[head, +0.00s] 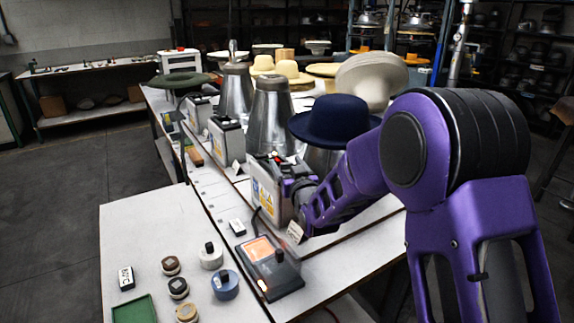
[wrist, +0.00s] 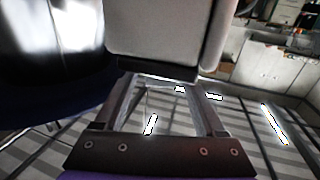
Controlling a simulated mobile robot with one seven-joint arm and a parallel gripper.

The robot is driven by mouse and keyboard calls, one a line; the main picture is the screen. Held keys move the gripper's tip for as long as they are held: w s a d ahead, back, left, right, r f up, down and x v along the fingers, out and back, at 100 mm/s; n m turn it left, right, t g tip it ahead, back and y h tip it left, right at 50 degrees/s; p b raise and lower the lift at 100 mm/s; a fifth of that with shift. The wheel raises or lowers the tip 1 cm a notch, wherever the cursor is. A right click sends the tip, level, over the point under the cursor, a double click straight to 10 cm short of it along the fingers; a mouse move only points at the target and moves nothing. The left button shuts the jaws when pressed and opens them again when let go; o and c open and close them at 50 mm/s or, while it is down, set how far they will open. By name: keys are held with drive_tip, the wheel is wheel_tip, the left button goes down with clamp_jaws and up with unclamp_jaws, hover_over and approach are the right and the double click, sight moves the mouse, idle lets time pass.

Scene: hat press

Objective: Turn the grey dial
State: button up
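My purple arm reaches in from the right in the head view. My gripper (head: 292,190) is at the near grey control box (head: 266,186), largely hidden by my wrist. In the wrist view my gripper (wrist: 165,82) has its two fingers apart, with floor showing between them. The grey box (wrist: 165,40) fills the upper middle there, at or just beyond the fingertips; I cannot tell whether they touch. I cannot make out the grey dial for certain in either view; the box side facing my gripper is mostly hidden.
A navy hat (head: 335,121) on a metal form stands right behind the box. Metal cones (head: 273,115) stand farther back. A black device with a lit orange screen (head: 260,250) lies in front, beside several small round pieces, one blue (head: 225,287). A green tray (head: 134,311) is at front left.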

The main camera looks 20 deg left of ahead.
drive_tip(key=v, duration=1.7)
drive_tip(key=shift+d, duration=0.25)
drive_tip(key=shift+s, duration=0.1)
